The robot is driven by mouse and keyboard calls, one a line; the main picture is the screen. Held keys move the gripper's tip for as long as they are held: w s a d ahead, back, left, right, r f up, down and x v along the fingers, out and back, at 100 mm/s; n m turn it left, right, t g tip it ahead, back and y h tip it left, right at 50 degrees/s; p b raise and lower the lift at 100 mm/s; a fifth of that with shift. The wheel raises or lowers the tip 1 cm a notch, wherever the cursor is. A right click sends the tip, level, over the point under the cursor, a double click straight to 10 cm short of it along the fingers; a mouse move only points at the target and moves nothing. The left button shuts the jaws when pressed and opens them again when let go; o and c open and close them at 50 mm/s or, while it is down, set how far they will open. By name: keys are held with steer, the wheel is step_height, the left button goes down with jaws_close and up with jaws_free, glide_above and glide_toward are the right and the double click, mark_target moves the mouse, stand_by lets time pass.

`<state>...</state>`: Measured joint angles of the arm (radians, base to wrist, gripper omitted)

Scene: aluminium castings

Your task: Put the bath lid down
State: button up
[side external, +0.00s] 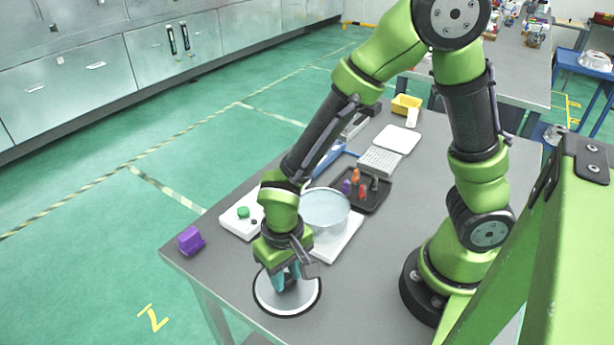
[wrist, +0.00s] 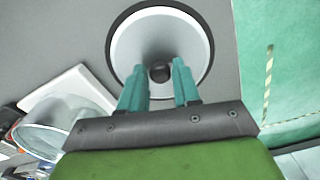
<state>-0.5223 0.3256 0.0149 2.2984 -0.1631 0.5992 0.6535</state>
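The bath lid (side external: 265,296) is a round, pale grey disc with a dark rim, lying flat, apparently on the table near its front edge. In the wrist view the lid (wrist: 192,33) shows a black knob (wrist: 160,72) at its centre. My gripper (side external: 288,279) is right over the lid, pointing down. In the wrist view my gripper's teal fingers (wrist: 158,66) stand apart, one on each side of the knob, with a narrow gap visible on both sides. The bath (side external: 325,213), a clear round vessel, stands open on a white base behind the lid; it also shows in the wrist view (wrist: 48,138).
A purple block (side external: 190,240) sits at the table's left corner. A white plate (side external: 236,224) with a green item lies left of the bath. A dark tray (side external: 376,196) with small coloured pieces, a grey rack (side external: 380,161) and a yellow bin (side external: 405,104) are farther back. Table right of the lid is clear.

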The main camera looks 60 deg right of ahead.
mark_target(286, 277)
steer(key=shift+o, duration=1.3)
steer(key=shift+r, duration=0.1)
step_height(286, 277, up, 12)
steer(key=s+d+r+m+t+y, duration=0.1)
steer(key=s+d+r+t+y, duration=0.1)
steer(key=d+r+t, duration=0.5)
steer(key=d+r, duration=0.3)
steer(key=d, duration=0.2)
steer(key=shift+s+d+r, duration=0.15)
steer(key=shift+s+r, duration=0.1)
steer(key=shift+r, duration=0.15)
